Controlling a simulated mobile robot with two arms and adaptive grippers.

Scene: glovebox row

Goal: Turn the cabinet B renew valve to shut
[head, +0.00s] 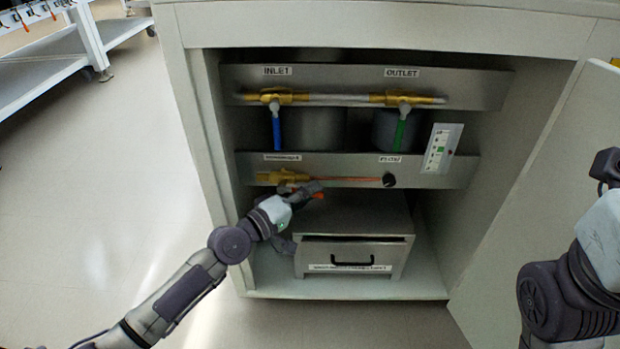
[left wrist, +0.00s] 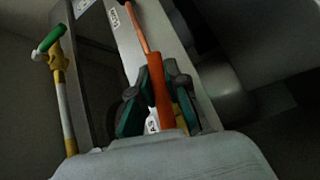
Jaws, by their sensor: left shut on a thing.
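In the head view, a brass valve (head: 283,177) sits at the left of the lower panel inside the open cabinet, under a label too small to read. My left gripper (head: 308,188) is just right of and below this valve, in front of the panel. An orange handle (head: 319,195) shows at its fingertips. In the left wrist view, my left gripper (left wrist: 158,100) is shut on the orange handle (left wrist: 157,88), with a finger on each side. The handle's joint with the valve is hidden. A dark part of my right arm shows at the right edge; its fingers cannot be made out.
Above are the inlet valve with a blue handle (head: 276,132) and the outlet valve with a green handle (head: 399,134), both hanging down. A black knob (head: 388,180) ends the copper pipe. A grey drawer box (head: 350,255) stands below. The cabinet door (head: 545,215) is open at right.

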